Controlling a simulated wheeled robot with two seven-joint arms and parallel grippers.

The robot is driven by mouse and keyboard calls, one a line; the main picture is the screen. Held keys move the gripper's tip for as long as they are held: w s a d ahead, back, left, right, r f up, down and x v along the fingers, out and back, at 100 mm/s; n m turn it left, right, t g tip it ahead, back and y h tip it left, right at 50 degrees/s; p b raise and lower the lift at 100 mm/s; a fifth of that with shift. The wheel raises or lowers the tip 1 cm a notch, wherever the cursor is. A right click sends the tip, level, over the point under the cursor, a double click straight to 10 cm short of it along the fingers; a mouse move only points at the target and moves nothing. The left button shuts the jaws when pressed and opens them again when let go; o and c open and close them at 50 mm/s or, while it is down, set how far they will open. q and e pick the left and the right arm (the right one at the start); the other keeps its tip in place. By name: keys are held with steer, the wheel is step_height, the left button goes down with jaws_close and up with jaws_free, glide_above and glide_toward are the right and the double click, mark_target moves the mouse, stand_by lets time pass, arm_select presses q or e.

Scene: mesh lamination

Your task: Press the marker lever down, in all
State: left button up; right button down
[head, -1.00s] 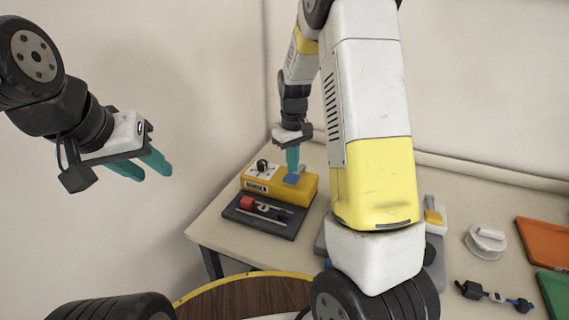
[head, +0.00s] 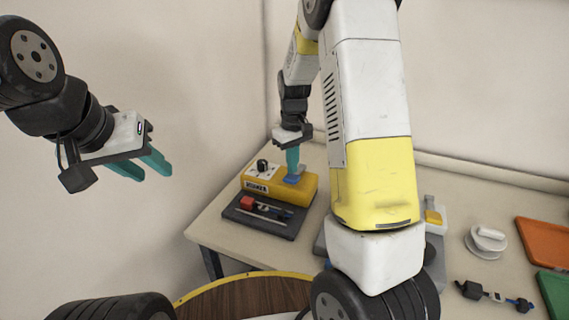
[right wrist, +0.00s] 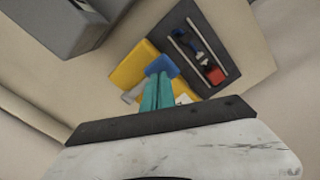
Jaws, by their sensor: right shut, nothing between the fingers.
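The marker is a yellow box (head: 308,190) with a white top plate and black knob at its left, on the table's left part. Its blue lever (head: 291,180) is on the top. My right gripper (head: 293,173) is shut and empty, pointing down with its teal fingertips at the lever, seemingly touching it. In the right wrist view the shut fingers (right wrist: 158,80) meet the blue lever (right wrist: 162,66) above the yellow body (right wrist: 135,66). My left gripper (head: 140,170) is open and empty in the air at the left, away from the table.
A dark tray (head: 270,222) with a red-ended tool and a rod lies in front of the marker. A white spool-like piece (head: 486,242), a small dark tool (head: 494,296), an orange tray (head: 545,245) and a green tray (head: 556,290) are at the right. My right arm hides the table's middle.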

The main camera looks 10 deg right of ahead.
mark_target(292, 177)
steer(key=shift+f, duration=2.55)
steer(key=shift+r, duration=4.65)
steer(key=shift+r, duration=0.1)
